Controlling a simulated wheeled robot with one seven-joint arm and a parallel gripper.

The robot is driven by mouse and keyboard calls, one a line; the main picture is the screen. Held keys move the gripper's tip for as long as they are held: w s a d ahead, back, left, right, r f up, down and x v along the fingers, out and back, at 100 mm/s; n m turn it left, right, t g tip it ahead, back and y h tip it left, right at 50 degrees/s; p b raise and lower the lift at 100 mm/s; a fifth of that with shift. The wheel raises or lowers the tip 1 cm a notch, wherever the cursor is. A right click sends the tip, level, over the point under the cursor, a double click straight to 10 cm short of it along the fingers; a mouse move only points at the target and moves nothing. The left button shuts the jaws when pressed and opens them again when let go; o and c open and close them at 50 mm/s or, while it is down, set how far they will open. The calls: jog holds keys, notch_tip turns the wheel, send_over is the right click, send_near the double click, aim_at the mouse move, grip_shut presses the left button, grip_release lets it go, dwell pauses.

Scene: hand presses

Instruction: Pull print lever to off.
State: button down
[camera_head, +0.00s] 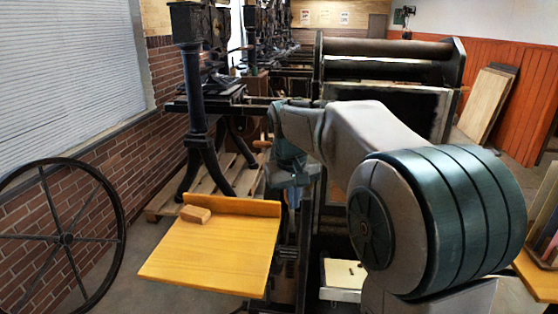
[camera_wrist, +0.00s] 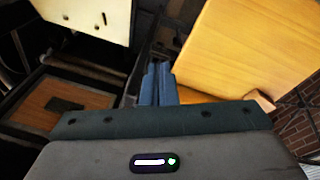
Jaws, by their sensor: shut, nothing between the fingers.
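A small wooden handle (camera_head: 262,143) sticks out from the press in the head view, just left of my wrist. I cannot tell whether it is the print lever, and no other part shows clearly as that lever. My gripper (camera_head: 293,199) points down beside the right edge of the yellow wooden board, partly hidden against the dark press frame. In the wrist view its two blue fingers (camera_wrist: 158,84) are together with nothing between them. The handle is not recognisable in the wrist view.
The yellow board (camera_head: 215,250) with a small wooden block (camera_head: 195,214) lies left of my gripper. A cream plate (camera_head: 343,274) sits low on the right. A large spoked wheel (camera_head: 66,239) stands far left. Press rollers (camera_head: 385,47) are behind my arm.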

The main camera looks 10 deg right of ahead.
jog(key=w+a+r+h+p, duration=0.1)
jog(key=w+r+p, duration=0.3)
jog(key=w, duration=0.3)
jog(key=w+a+r+p, duration=0.1)
jog(key=w+r+p, duration=0.2)
jog(key=w+r, duration=0.3)
jog(key=s+p+x, duration=0.2)
jog(key=x, duration=1)
jog(key=shift+s+d+f, duration=0.15)
jog(key=shift+s+f, duration=0.05)
jog(key=shift+f, duration=0.15)
